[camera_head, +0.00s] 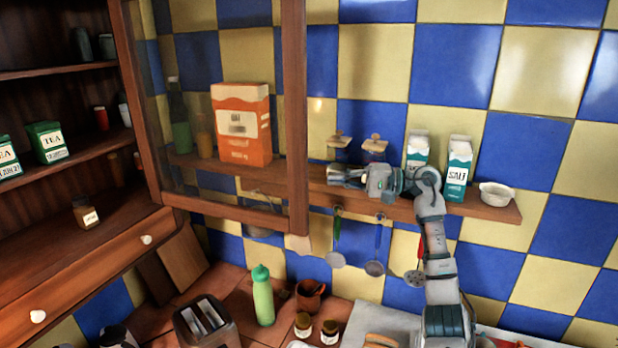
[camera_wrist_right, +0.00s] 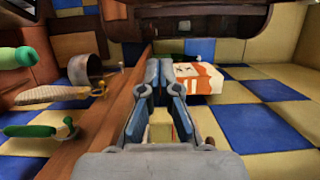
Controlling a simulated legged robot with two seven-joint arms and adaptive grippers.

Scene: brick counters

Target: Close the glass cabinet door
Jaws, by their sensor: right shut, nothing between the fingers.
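The glass cabinet door (camera_head: 296,120) stands open, swung out to the right of the dark wooden cabinet (camera_head: 125,60). Its wooden frame surrounds a clear pane, and shelf items show through it. My right gripper (camera_head: 334,174) is just right of the door's free edge, shut and empty, pointing left. A small gap shows between them in the head view; depth contact is unclear. My left gripper is out of view.
A wall shelf (camera_head: 490,208) holds milk-type cartons (camera_head: 459,168), jars and a white bowl (camera_head: 496,194). Utensils (camera_head: 375,268) hang below it. The counter holds a green bottle (camera_head: 263,297), toaster (camera_head: 206,323) and jars. Tea tins (camera_head: 47,143) stand inside the cabinet.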

